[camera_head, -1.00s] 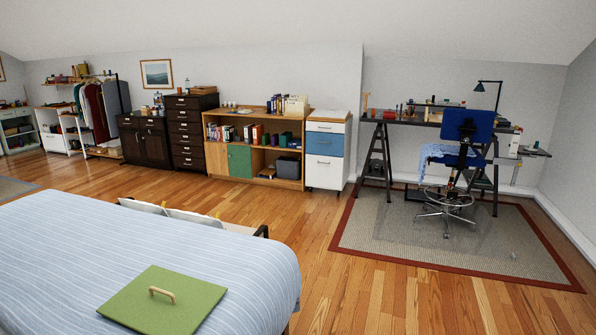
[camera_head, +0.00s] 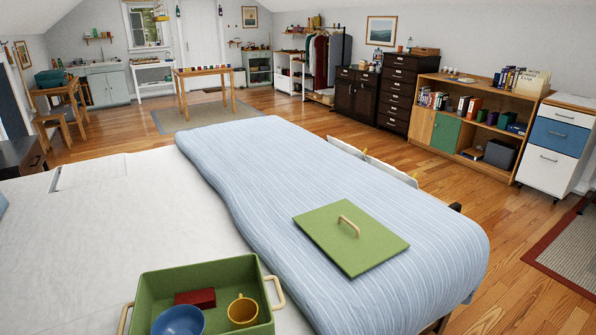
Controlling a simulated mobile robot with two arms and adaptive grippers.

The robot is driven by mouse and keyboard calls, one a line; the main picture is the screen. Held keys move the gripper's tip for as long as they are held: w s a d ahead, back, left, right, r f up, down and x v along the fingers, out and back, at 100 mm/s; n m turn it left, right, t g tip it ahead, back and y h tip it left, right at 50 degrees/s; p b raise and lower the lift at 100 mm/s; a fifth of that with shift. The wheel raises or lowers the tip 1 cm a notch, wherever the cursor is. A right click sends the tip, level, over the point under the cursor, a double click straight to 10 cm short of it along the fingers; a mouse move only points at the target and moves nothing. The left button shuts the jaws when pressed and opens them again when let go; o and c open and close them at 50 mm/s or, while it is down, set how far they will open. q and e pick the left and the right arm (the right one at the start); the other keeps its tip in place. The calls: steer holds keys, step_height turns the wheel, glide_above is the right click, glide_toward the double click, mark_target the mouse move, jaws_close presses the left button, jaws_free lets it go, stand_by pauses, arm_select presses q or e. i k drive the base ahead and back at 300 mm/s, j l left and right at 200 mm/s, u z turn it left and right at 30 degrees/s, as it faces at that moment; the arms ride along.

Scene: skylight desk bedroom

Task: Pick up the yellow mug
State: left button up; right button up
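The yellow mug (camera_head: 242,311) stands upright inside a green box (camera_head: 196,266) with light wooden handles, at the bottom of the view on the white part of the bed. A blue bowl (camera_head: 178,321) lies to the left of the mug in the box, and a dark red block (camera_head: 195,298) lies behind them. The lower edge of the frame cuts off the front of the box and part of the bowl. Neither of my grippers shows in the view.
A green lid (camera_head: 349,238) with a wooden handle lies on the blue striped blanket (camera_head: 270,190), right of the box. The bed fills the foreground. Wooden floor (camera_head: 480,205) is clear between the bed and the shelves (camera_head: 430,128).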

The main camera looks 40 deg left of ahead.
mark_target(243, 313)
steer(key=u, duration=1.65)
steer(key=k+l+u, duration=0.1)
steer(key=l, duration=0.1)
